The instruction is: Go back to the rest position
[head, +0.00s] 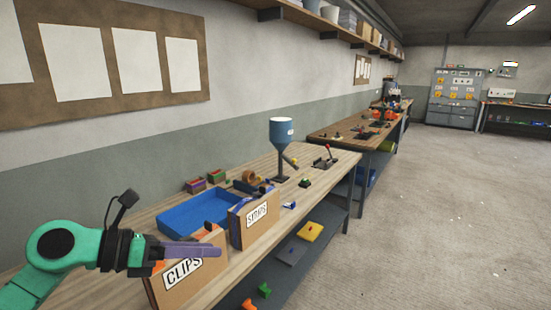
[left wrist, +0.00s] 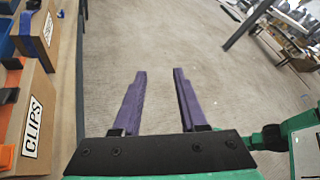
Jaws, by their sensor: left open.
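My left gripper (head: 192,250) has purple fingers and comes in from the left on a green arm in the head view. It is level, pointing right, in front of the CLIPS box (head: 190,278) and covering part of it. In the left wrist view the two fingers (left wrist: 160,98) are apart with only bare floor visible between them, so it is open and empty. The CLIPS box also shows at the left edge of the left wrist view (left wrist: 45,100). My right gripper is not in view.
The wooden bench (head: 335,160) carries a blue tray (head: 190,222), a STRAPS box (head: 256,218) and a blue hopper on a stand (head: 282,135). A lower shelf (head: 318,235) holds coloured pieces. A second bench (head: 340,127) stands behind. The concrete floor (head: 450,220) to the right is clear.

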